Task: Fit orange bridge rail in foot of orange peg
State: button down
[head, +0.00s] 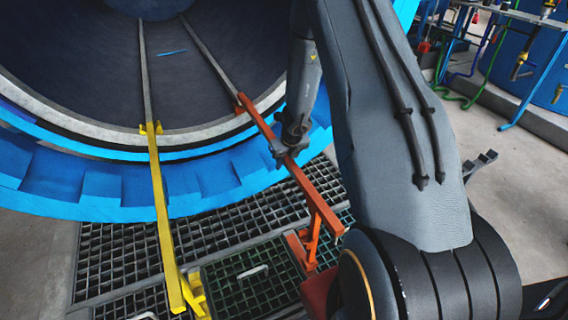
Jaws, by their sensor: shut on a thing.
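The orange bridge rail (306,186) is a long orange bar slanting from the chamber mouth down to the right. My gripper (286,153) is shut on it around its middle. Its far end is close to the inner track's end, by a small orange piece (239,109). Its near end is above an orange upright with a foot (312,240) over the floor grating. Which orange part is the peg, and whether the rail touches or is seated in its foot, I cannot tell. My arm covers the area to the right.
A yellow rail (161,200) spans from a yellow piece at the chamber rim to a yellow support (196,294) on the left. The blue chamber rim (100,185) curves behind. Grating (110,250) covers the floor. Blue framework and hoses stand at the upper right.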

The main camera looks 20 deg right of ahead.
jog(key=shift+f+b, duration=1)
jog(key=shift+b, duration=0.6)
dwell(0.5)
jog(key=shift+r+p, duration=1.45)
jog(key=shift+p, duration=0.85)
jog(key=shift+f+p, duration=0.45)
jog(key=shift+p, duration=0.65)
